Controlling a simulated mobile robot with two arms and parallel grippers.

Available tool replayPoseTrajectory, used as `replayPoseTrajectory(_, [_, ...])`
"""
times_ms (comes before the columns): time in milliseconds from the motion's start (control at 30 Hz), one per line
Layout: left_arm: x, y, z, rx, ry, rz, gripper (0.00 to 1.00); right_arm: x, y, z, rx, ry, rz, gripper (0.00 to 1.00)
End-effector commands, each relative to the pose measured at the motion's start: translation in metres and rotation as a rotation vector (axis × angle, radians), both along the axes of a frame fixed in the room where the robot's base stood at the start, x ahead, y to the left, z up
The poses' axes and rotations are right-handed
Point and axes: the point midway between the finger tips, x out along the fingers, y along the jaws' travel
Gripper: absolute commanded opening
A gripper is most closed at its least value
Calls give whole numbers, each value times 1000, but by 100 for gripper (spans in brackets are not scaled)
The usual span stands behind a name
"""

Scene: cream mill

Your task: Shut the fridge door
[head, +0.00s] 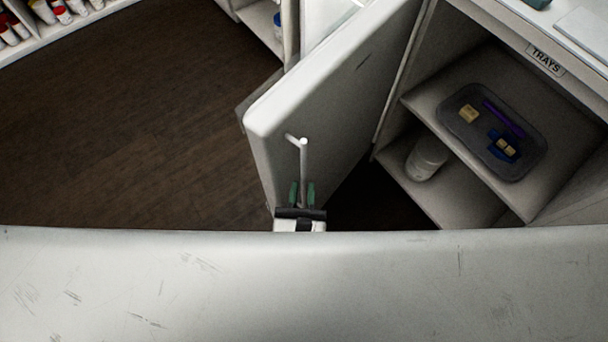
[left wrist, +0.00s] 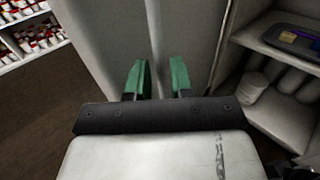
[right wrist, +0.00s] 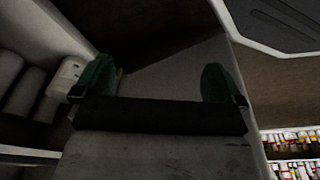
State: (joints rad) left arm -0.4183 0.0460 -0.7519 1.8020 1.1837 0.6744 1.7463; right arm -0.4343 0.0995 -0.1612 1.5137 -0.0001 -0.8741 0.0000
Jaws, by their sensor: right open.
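The white fridge door (head: 330,100) stands open in the head view, its face turned towards me. A vertical bar handle (head: 303,160) runs down it. My left gripper (head: 302,194) is at the lower part of the handle, with a green finger on each side of it. The fridge inside is mostly hidden.
Right of the door is an open cabinet labelled TRAYS (head: 545,61). It holds a grey tray (head: 470,135) with small items and a white container (head: 427,158) below. Shelves with bottles (head: 62,12) stand at the far left. The dark floor (head: 120,120) left of the door is clear.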

Motion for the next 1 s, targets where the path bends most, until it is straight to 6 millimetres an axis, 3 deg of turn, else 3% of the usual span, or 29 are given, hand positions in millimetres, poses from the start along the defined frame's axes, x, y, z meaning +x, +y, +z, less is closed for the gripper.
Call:
replayPoseTrajectory(200, [26,-2,0,1,0,0,22,-5,-1,-7,0,6,1,100])
replayPoseTrajectory(567, [30,-3,0,2,0,-1,22,-5,-1,-8,-1,3,1,100])
replayPoseTrajectory(700, [30,-3,0,2,0,-1,1,-5,-1,-8,-1,3,1,100])
replayPoseTrajectory(1000, [30,-2,-1,2,0,-3,0,-5,-1,-8,-1,4,1,100])
